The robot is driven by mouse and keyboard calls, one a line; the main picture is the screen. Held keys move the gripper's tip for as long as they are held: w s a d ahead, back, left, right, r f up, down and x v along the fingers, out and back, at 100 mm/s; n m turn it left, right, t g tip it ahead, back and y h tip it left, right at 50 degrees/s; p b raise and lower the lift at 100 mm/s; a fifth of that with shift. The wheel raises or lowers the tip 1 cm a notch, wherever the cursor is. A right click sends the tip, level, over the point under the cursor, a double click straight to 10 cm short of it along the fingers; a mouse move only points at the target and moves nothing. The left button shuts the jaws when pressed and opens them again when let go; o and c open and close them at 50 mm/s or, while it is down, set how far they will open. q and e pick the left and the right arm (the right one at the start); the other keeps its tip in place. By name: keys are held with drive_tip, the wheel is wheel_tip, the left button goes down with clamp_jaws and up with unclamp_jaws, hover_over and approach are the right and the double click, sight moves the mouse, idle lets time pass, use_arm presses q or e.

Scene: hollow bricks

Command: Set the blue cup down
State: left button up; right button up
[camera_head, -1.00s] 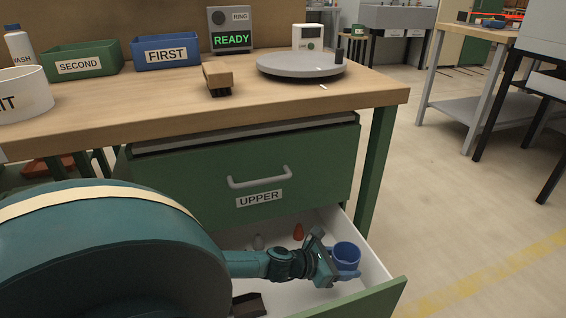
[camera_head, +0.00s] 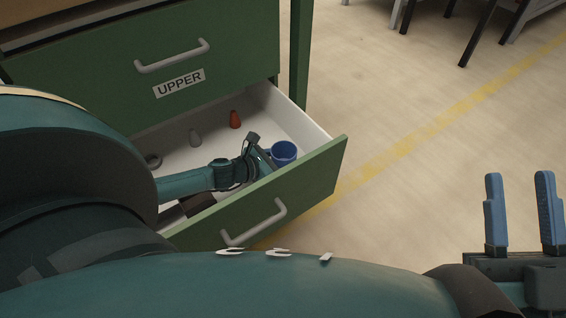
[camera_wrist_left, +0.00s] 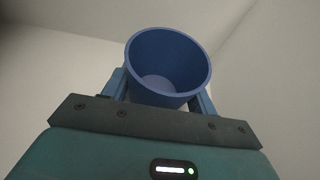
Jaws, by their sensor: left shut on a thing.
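The blue cup (camera_head: 284,152) is inside the open lower drawer (camera_head: 316,178), near its right end. In the left wrist view the cup (camera_wrist_left: 165,70) has its open mouth towards the camera and looks empty. My left gripper (camera_head: 265,157) is shut on the cup, with a finger on either side of it. The cup looks roughly upright in the head view; I cannot tell whether its base touches the drawer floor. My right gripper (camera_head: 523,212) is open and empty at the right, outside the drawer.
The closed UPPER drawer (camera_head: 150,92) is above. The drawer's front panel stands close to the cup. Clear floor (camera_head: 420,170) lies to the right.

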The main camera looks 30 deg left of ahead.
use_arm(q)
drive_tip(key=o, duration=1.1)
drive_tip(key=shift+f, duration=0.1)
use_arm(e)
drive_tip(key=shift+r, duration=0.1)
use_arm(q)
drive_tip(key=shift+o, duration=0.2)
drive_tip(key=shift+r, duration=0.3)
drive_tip(key=p+v, duration=0.5)
drive_tip(key=v, duration=0.6)
drive_tip(key=shift+s+a, duration=0.25)
drive_tip(key=shift+s, duration=0.2)
use_arm(e)
drive_tip(key=shift+s+a+f+m+g+h, duration=0.1)
drive_tip(key=shift+s+f+m+g+h, duration=0.15)
drive_tip(key=shift+f+m+h, duration=0.4)
drive_tip(key=shift+s+d+f+m+g+h, duration=0.1)
drive_tip(key=shift+f+m+g+h, duration=0.4)
drive_tip(key=shift+f, duration=0.4)
drive_tip(key=shift+s+a+f+m+g+h, duration=0.1)
drive_tip(key=shift+s+f+m+g+h, duration=0.1)
drive_tip(key=shift+f+m+h, duration=0.4)
use_arm(q)
drive_tip(key=shift+r, duration=0.1)
use_arm(e)
drive_tip(key=shift+f, duration=0.1)
